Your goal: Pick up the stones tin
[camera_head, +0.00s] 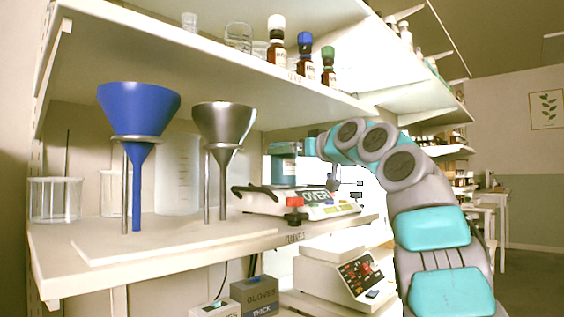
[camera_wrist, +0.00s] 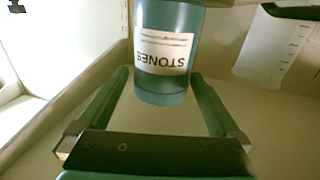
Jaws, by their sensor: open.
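The stones tin (camera_wrist: 165,52) is a blue-green cylinder with a white label reading STONES, upside down in the wrist view. My gripper (camera_wrist: 160,76) is open, with one finger to the left and one to the right of the tin's near end. Gaps show on both sides, and it holds nothing. In the head view my gripper is hard to make out beside the tin.
A blue funnel (camera_head: 138,100) and a grey funnel (camera_head: 222,120) stand on rods left of the scale. Small bottles (camera_head: 306,60) line the shelf above. A second scale (camera_head: 335,273) and a gloves box (camera_head: 254,295) are below. A clear beaker (camera_wrist: 272,48) shows at right in the wrist view.

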